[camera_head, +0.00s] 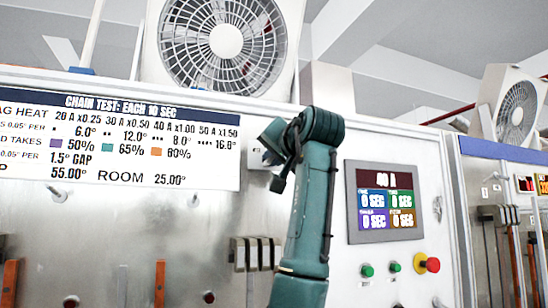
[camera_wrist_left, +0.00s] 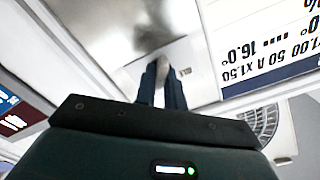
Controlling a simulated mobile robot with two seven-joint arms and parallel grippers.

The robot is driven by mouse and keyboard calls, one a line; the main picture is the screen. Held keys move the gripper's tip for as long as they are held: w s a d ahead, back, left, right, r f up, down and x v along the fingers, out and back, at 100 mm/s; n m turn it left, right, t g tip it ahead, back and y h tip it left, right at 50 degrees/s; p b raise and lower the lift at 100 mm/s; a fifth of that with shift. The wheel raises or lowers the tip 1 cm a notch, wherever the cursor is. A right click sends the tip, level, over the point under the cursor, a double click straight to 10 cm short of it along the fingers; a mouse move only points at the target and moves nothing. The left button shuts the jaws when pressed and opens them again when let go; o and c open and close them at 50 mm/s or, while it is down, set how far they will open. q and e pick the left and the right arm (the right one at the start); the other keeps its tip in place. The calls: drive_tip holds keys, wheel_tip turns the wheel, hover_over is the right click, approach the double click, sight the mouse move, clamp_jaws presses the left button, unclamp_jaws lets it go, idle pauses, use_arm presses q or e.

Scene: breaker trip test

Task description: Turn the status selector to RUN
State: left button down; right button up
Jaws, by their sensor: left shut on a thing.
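My left arm rises in front of the panel in the head view, and its left gripper (camera_head: 276,160) is at the panel face between the printed chart and the display. In the left wrist view the two dark fingers of the left gripper (camera_wrist_left: 161,82) are close together and point at the metal panel. A small pale part, probably the status selector (camera_wrist_left: 162,67), shows at the fingertips. The gripper is shut on it. Its pointer and RUN marking are hidden by the gripper and arm. My right gripper is in neither view.
The chart (camera_head: 120,140) is left of my arm. To the right are a display (camera_head: 384,201) reading 40 A, green buttons (camera_head: 367,270) and a red button (camera_head: 432,265). Below are breaker-like blocks (camera_head: 255,253). A large fan (camera_head: 226,42) stands above the panel.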

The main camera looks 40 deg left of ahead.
use_arm(q)
drive_tip(key=n, duration=0.4)
drive_tip(key=shift+n, duration=1.8)
drive_tip(key=shift+s, duration=0.1)
drive_tip(key=c, duration=1.5)
unclamp_jaws()
drive_tip(key=b+v, duration=0.3)
drive_tip(key=v, duration=1)
drive_tip(key=shift+s+b, duration=0.1)
drive_tip(key=shift+b, duration=0.25)
